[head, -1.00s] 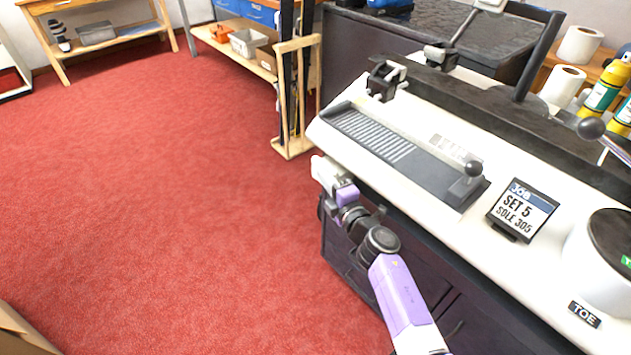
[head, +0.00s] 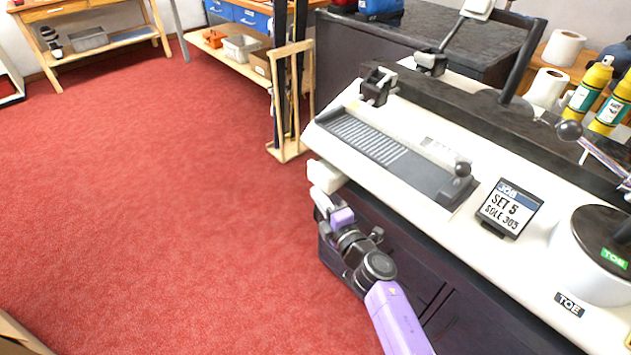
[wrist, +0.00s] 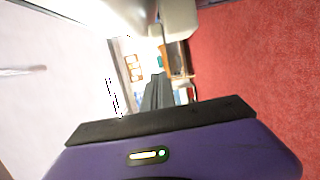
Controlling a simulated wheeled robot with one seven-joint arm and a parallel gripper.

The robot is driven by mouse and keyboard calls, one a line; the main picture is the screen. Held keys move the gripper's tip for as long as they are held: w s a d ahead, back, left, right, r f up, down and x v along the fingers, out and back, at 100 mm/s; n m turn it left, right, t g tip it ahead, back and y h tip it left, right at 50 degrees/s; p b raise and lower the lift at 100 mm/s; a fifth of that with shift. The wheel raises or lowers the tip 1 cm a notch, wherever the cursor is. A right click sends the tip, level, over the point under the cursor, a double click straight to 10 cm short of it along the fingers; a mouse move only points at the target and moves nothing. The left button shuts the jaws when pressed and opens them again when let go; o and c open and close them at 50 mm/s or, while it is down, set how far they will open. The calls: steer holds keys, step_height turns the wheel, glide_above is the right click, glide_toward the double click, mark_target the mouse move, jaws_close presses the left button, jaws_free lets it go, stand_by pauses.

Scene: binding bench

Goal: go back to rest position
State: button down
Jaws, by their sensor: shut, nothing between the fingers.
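My gripper (head: 323,176) is at the left edge of the white-topped bench (head: 345,165), beside its front side in the head view. Its pale fingers are together with nothing seen between them. My purple and grey arm reaches up to it from the bottom of the picture. In the wrist view, pale gripper parts (wrist: 160,22) show at the top, with the white bench surface on the left and red carpet on the right.
A round drum marked TOE (head: 585,262) is at right. A wooden rack with skis (head: 290,100) stands beyond. Red carpet (head: 150,200) at left is clear.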

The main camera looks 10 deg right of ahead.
steer(key=v, duration=0.2)
steer(key=p+v, duration=0.1)
steer(key=v, duration=0.2)
steer(key=shift+s+a, duration=0.1)
steer(key=shift+s, duration=0.3)
